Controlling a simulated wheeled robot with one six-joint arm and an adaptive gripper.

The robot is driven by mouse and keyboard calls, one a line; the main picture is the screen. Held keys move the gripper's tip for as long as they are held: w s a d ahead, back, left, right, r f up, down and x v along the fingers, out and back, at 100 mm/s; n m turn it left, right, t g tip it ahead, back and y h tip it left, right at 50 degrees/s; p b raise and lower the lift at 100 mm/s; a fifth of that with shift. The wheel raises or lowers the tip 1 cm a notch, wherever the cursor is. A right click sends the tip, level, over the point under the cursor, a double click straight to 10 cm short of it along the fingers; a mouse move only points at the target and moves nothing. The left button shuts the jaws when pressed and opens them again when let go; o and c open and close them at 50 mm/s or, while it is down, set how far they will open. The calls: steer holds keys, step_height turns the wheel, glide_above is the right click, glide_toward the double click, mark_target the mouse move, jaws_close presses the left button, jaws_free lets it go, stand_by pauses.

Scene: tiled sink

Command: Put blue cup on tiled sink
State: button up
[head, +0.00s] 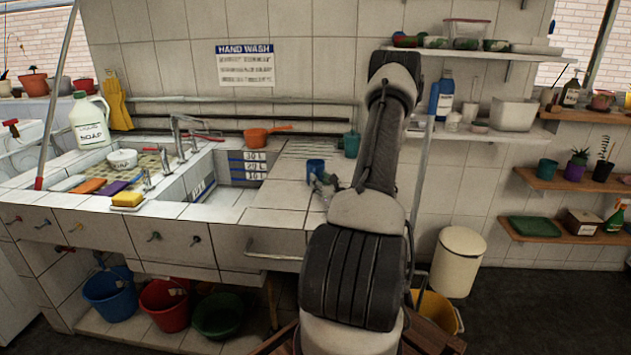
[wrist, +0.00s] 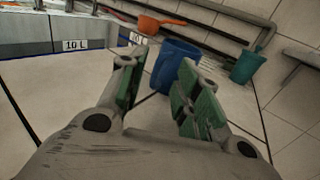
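The blue cup (head: 315,167) stands on the tiled sink's counter (head: 270,194), right of the basin. My gripper (head: 322,183) is low over the counter, close to the cup on its near side. In the wrist view the blue cup (wrist: 172,66) shows just past the fingertips, partly behind the right finger. My gripper (wrist: 158,72) is open there, its green-padded fingers apart with nothing held between them. I cannot tell whether a finger touches the cup.
A teal cup (head: 351,145) stands behind and right of the blue cup. An orange pan (head: 258,137) lies at the back, near the wall pipes (head: 230,121). The basin (head: 203,183) opens to the left. Bare tiles lie in front of the cup.

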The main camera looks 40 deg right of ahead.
steer(key=x, duration=0.4)
steer(key=shift+w+f, duration=0.15)
steer(key=shift+w, duration=0.05)
jaws_close()
